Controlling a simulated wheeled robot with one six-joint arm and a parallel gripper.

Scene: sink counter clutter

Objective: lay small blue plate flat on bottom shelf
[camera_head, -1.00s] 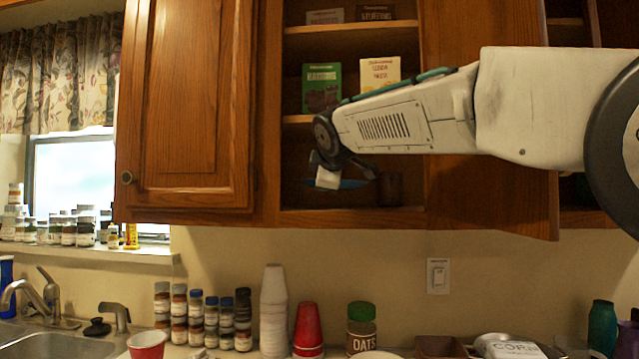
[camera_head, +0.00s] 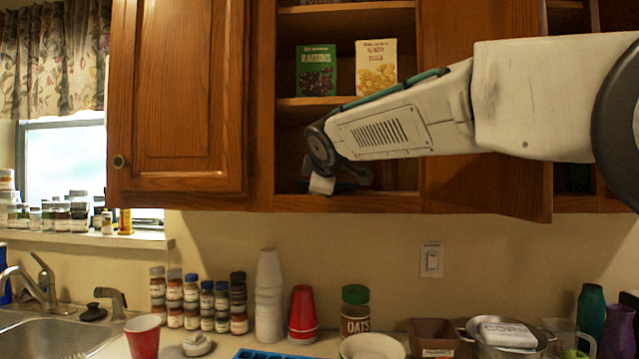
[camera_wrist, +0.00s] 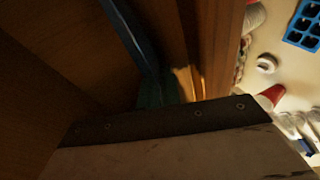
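My gripper (camera_head: 330,180) is inside the open cabinet's bottom compartment, just above the bottom shelf (camera_head: 400,202). The small blue plate (camera_wrist: 128,38) shows nearly edge-on in the wrist view as a narrow blue band running down to my gripper, which appears shut on it. The plate is slightly tilted relative to the shelf edge (camera_wrist: 222,50), with a gap between them in that view. In the head view the plate is dark and mostly hidden by my gripper. The fingertips do not show clearly.
A raisins box (camera_head: 316,72) and a light box (camera_head: 376,68) stand on the shelf above. The open cabinet door (camera_head: 480,190) is right of the compartment. Below, the counter holds stacked cups (camera_head: 268,297), red cups (camera_head: 303,312), an oats jar (camera_head: 355,315) and a bowl (camera_head: 371,347).

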